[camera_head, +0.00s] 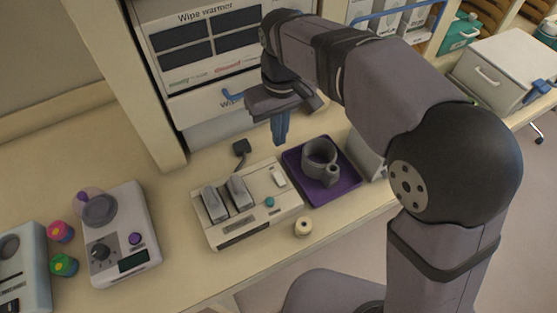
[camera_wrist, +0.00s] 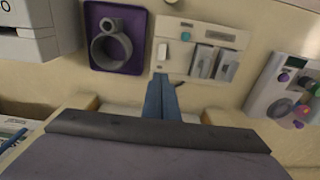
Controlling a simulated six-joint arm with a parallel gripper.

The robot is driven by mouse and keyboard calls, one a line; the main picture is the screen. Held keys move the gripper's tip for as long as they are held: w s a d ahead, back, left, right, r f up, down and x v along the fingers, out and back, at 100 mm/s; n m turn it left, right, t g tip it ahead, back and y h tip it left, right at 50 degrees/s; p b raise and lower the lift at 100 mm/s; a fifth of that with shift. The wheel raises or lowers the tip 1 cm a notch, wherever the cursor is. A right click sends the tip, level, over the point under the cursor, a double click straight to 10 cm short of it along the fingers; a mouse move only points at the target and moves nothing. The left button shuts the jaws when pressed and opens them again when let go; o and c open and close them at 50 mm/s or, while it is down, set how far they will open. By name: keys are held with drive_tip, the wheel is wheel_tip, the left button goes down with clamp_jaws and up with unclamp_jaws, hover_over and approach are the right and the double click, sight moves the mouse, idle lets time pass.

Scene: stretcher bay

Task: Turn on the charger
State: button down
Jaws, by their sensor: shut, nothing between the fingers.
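The charger (camera_head: 243,224) is a beige box on the counter, with two grey battery-like blocks (camera_head: 227,196) in its bays. On its right end are a white rocker-like switch (camera_head: 279,179) and a small teal button or lamp (camera_head: 269,202). The charger also shows in the wrist view (camera_wrist: 205,33), with the white switch (camera_wrist: 162,52) near my fingertips in the picture. My gripper (camera_head: 281,141), with blue fingers, is shut and empty, above the counter behind the charger's right end. The fingers also show in the wrist view (camera_wrist: 163,78). I cannot tell which way the switch is set.
A purple tray (camera_head: 347,187) with a grey ring-shaped part (camera_head: 320,160) lies right of the charger. A device with a knob (camera_head: 118,235) stands left. The wipe warmer cabinet (camera_head: 207,50) rises behind my gripper.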

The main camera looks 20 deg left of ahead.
sight(277, 174)
drive_tip(key=shift+s+d+f+t+y+b, duration=0.2)
drive_tip(key=shift+s+d+t+y+b, duration=0.4)
drive_tip(key=shift+s+d+b, duration=0.45)
drive_tip(key=shift+a+f, duration=0.1)
drive_tip(key=f+p, duration=0.1)
drive_tip(key=f, duration=0.3)
drive_tip(key=w+a+f+p, duration=0.1)
drive_tip(key=f, duration=0.4)
drive_tip(key=w+a+f+p, duration=0.1)
drive_tip(key=f, duration=0.3)
drive_tip(key=shift+f+p, duration=0.2)
drive_tip(key=shift+p, duration=0.1)
drive_tip(key=shift+f, duration=0.1)
